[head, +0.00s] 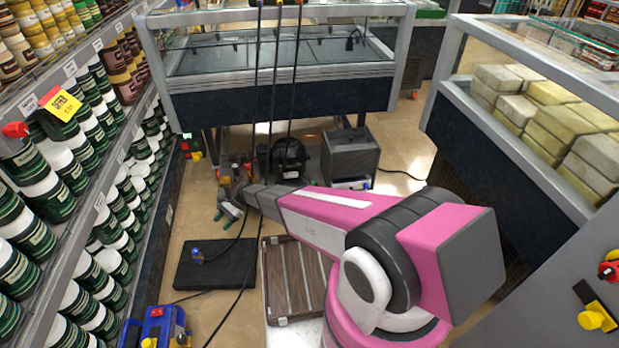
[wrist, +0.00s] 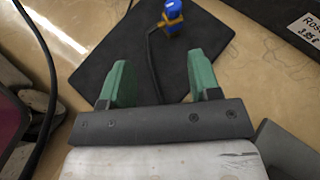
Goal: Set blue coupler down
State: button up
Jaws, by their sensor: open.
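The blue coupler (head: 197,253) is on the black mat (head: 225,268), near its left side, with a dark hose beside it. In the wrist view the blue coupler (wrist: 173,9) has a yellow-orange band and sits beyond the fingers, apart from them. My gripper (head: 230,211) is above the floor behind the mat. In the wrist view my gripper (wrist: 158,82) has two green fingers spread wide, with nothing between them but the mat (wrist: 190,60) and the hose below.
A slatted wooden crate (head: 293,280) stands right of the mat. A grey box (head: 350,155) and a dark pump-like machine (head: 288,158) are behind my arm. Paint shelves (head: 85,185) line the left. A blue case (head: 158,325) is at the front left.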

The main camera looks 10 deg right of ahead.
jog(key=s+d+r+n+t+h, duration=0.2)
jog(key=s+d+r+n+h, duration=0.1)
jog(key=d+r, duration=0.8)
jog(key=s+d+r+n+t+h, duration=0.2)
jog(key=d+r, duration=0.9)
jog(key=d, duration=0.6)
jog(key=s+d+r+n+t+h, duration=0.3)
jog(key=s+d+r, duration=0.3)
jog(key=d+r, duration=0.6)
jog(key=d+n+h, duration=0.1)
jog(key=d, duration=0.2)
jog(key=shift+s+h, duration=0.35)
jog(key=shift+h, duration=0.05)
jog(key=shift+w, duration=0.1)
